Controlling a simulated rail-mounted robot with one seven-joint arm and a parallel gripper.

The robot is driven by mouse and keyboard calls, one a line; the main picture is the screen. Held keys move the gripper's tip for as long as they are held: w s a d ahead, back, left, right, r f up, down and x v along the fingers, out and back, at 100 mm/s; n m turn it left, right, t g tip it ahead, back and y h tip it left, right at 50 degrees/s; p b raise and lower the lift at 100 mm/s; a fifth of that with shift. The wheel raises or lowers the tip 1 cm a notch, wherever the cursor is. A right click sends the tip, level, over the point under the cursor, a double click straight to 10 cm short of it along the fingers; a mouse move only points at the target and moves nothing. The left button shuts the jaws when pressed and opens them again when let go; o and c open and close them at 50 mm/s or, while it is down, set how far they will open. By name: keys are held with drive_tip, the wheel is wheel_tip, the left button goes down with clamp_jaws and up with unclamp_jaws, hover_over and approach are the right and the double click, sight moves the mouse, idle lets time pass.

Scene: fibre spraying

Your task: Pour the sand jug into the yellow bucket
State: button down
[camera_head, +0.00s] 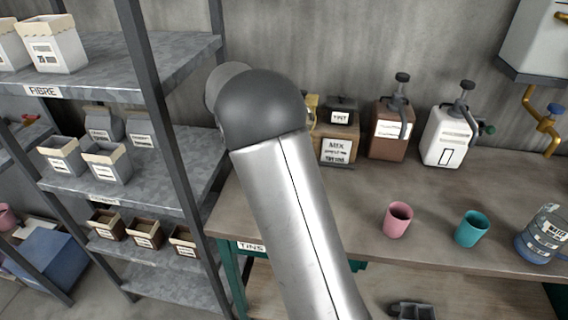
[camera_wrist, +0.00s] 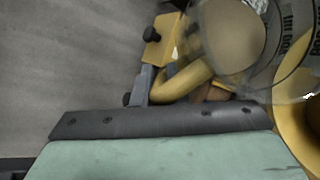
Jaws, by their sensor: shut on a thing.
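A clear jug with tan sand in it (camera_wrist: 236,38) shows close up at the upper right of the wrist view. Dark lettering is on its side, and it looks tilted. The yellow bucket (camera_wrist: 291,128) shows only in part, at the right edge, with the jug overlapping its rim. I cannot tell whether sand is flowing. My gripper is shut on the sand jug, though its fingertips are hard to make out. In the head view my arm hides my gripper, the jug and the bucket.
On the bench (camera_head: 350,190) stand a pink cup (camera_head: 398,220), a teal cup (camera_head: 472,229) and a blue-grey water jug (camera_head: 542,235). Brown (camera_head: 390,132) and white (camera_head: 447,138) dispensers stand at the back. A shelf rack (camera_head: 150,60) with boxes is on the left.

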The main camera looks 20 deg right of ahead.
drive_tip(key=shift+s+a+r+m+t+h+b, duration=0.2)
drive_tip(key=shift+r+t+h+b, duration=0.35)
drive_tip(key=shift+b, duration=1.35)
drive_tip(key=shift+s+a+r+m+t+h+b, duration=0.1)
drive_tip(key=shift+s+a+r+t+h+b, duration=0.4)
drive_tip(key=shift+b, duration=1.4)
drive_tip(key=shift+w+d+r+h+b, duration=0.15)
drive_tip(key=shift+r+h+b, duration=0.1)
drive_tip(key=shift+b, duration=0.2)
drive_tip(key=shift+s+a+r+b, duration=0.2)
drive_tip(key=shift+s+a+b, duration=0.05)
drive_tip(key=shift+b, duration=0.45)
drive_tip(key=shift+s+a+r+h+b, duration=0.2)
drive_tip(key=shift+h+b, duration=0.1)
drive_tip(key=shift+b, duration=0.35)
drive_tip(key=shift+s+a+r+b, duration=0.1)
drive_tip(key=shift+s+a+b, duration=0.1)
drive_tip(key=shift+b, duration=0.45)
drive_tip(key=shift+s+a+r+m+t+h+b, duration=0.15)
drive_tip(key=shift+s+m+t+h+b, duration=0.2)
drive_tip(key=shift+b, duration=0.3)
drive_tip(key=shift+s+a+r+m+t+h+b, duration=0.2)
drive_tip(key=shift+s+a+r+m+h+b, duration=0.4)
drive_tip(key=shift+b, duration=1.8)
drive_tip(key=shift+s+a+r+m+t+h+b, duration=0.1)
drive_tip(key=shift+s+a+r+t+h+b, duration=0.2)
drive_tip(key=shift+h+b, duration=1.3)
